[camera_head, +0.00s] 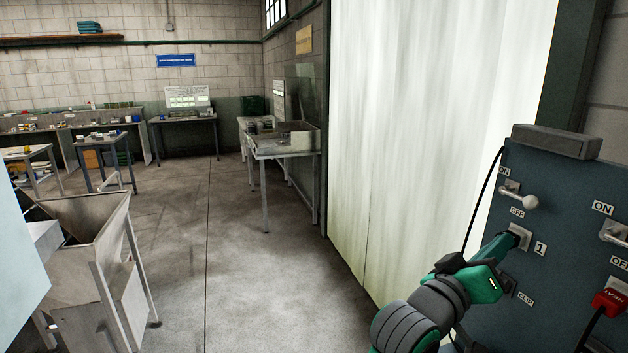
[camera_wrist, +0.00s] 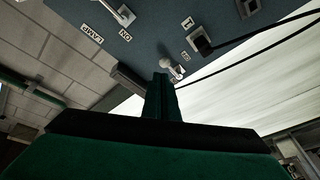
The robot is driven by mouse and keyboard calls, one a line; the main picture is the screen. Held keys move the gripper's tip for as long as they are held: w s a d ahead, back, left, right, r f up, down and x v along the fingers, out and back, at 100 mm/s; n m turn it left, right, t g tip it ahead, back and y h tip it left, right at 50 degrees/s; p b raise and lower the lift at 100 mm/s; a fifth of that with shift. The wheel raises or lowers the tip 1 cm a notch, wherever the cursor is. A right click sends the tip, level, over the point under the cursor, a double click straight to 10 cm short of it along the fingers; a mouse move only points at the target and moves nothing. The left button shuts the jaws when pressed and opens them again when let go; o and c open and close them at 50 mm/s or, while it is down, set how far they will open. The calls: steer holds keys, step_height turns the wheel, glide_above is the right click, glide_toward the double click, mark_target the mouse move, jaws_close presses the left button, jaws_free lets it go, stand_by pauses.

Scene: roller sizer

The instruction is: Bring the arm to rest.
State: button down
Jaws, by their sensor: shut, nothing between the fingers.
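My gripper (camera_head: 507,240) is in front of the blue-grey switch panel (camera_head: 560,190) at the right of the head view. Its green fingers are shut and empty, and the tips overlap the fitting beside label "1" in that view. In the wrist view the shut fingers (camera_wrist: 160,82) point at the panel (camera_wrist: 155,30), with a round-knobbed lever (camera_wrist: 177,72) just beyond them. I cannot tell if they touch anything. The lever (camera_head: 517,195) also shows above my gripper in the head view, between ON and OFF labels. My green and grey arm reaches up from the bottom edge.
A black plug (camera_wrist: 201,42) with a cable sits beside label "1" in the wrist view. A red HEAT plug (camera_head: 609,300) and another lever (camera_head: 613,233) are at right. A pale curtain-like surface (camera_head: 420,120) stands left of the panel. The floor (camera_head: 265,260) is open; a metal hopper (camera_head: 85,250) stands left.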

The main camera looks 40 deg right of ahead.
steer(key=w+a+f+n+t, duration=0.4)
steer(key=w+a+f+t, duration=0.1)
steer(key=w+f, duration=0.3)
steer(key=w+a+f+n+t, duration=0.3)
steer(key=w+a+f+t, duration=0.25)
steer(key=w+f, duration=0.2)
steer(key=w+a+f+n+t+y, duration=0.2)
steer(key=a+f+n+t+y, duration=0.15)
steer(key=a+f, duration=0.45)
steer(key=w+a+f+n+t+y, duration=0.2)
steer(key=a+f+t+y, duration=0.15)
steer(key=a+f, duration=0.5)
steer(key=s+a+f+t+y, duration=0.1)
steer(key=s+a+f+y, duration=0.3)
steer(key=a, duration=0.5)
steer(key=s+a+f+y, duration=0.3)
steer(key=a+f, duration=0.3)
steer(key=a, duration=0.3)
steer(key=s+a+f+y, duration=0.1)
steer(key=s+a+y, duration=0.2)
steer(key=s+a, duration=0.3)
steer(key=s+a+f+m+y, duration=0.1)
steer(key=s+a+y, duration=0.1)
steer(key=s+a, duration=0.4)
steer(key=s, duration=0.4)
steer(key=shift+s+a+f+g+y, duration=0.25)
steer(key=shift+s+f+g+y, duration=0.05)
steer(key=shift+s+g+y, duration=0.1)
steer(key=shift+m, duration=0.25)
